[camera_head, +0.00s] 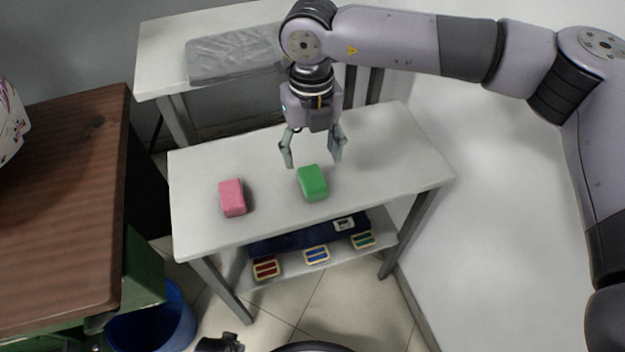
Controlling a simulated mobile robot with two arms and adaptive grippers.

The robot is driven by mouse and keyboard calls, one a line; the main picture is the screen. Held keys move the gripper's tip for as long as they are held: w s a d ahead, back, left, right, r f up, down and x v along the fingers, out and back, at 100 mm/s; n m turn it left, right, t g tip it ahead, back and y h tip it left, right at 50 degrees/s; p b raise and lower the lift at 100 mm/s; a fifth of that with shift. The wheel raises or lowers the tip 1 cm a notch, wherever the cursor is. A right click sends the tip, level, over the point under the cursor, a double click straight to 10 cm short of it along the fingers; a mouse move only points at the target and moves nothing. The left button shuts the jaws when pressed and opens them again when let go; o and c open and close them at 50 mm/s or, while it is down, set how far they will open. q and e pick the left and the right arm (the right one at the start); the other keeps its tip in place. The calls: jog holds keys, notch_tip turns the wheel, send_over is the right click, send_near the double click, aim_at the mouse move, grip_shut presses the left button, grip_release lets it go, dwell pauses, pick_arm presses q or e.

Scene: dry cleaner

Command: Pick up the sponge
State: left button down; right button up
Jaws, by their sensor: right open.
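Two sponge-like blocks lie on the white table (400,165). The green block (313,183) is near the table's middle, and the pink block (232,198) is to its left. My right gripper (312,160) points down just behind the green block, its two fingers spread apart and empty. I cannot tell how high the fingertips are above the table. My left gripper does not show clearly; only a small dark part is at the bottom edge.
A brown wooden counter (60,190) stands at left, with a blue bin (160,325) below it. A second white table behind holds a folded grey cloth (235,55). The lower shelf holds dark blue fabric (290,242) and several small coloured items. The white tabletop's right side is clear.

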aim_at(312, 177)
jog(key=shift+s+f, duration=0.2)
jog(key=shift+f, duration=3.7)
jog(key=shift+c, duration=0.6)
jog(key=c, duration=0.8)
